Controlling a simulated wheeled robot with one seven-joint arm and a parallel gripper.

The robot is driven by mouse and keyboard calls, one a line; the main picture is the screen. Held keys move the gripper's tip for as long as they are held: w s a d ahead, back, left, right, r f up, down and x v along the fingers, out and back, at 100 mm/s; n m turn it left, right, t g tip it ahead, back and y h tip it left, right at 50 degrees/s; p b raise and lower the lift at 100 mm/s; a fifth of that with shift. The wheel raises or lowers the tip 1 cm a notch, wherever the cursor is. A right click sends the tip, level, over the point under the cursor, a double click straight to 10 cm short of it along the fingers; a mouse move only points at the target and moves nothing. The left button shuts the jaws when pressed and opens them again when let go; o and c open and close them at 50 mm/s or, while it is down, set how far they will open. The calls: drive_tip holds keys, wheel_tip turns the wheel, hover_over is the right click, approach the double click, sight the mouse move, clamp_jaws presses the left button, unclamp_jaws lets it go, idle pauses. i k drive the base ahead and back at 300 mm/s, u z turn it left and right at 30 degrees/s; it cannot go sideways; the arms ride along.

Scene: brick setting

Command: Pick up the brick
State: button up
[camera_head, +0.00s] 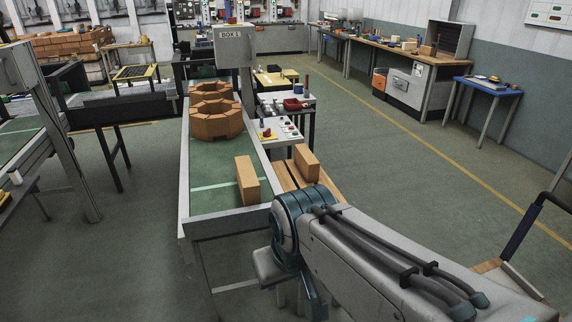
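One tan brick (246,181) stands upright on the green belt of the conveyor (212,222), near its close end. Another tan brick (306,163) rests on a slatted wooden surface (286,176) just right of the conveyor. I cannot tell which of the two the task means. No contact between my arm and either brick is visible.
A stacked ring of reddish bricks (214,112) stands farther back on the conveyor, below a sign box (234,46). Small tables with parts (280,131) flank its right side. A blue table (488,86) and workbench stand at the right. The floor between is open.

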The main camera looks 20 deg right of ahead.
sight(309, 163)
drive_tip(key=u, duration=0.45)
drive_tip(key=i, duration=1.3)
drive_tip(key=z, duration=5.9)
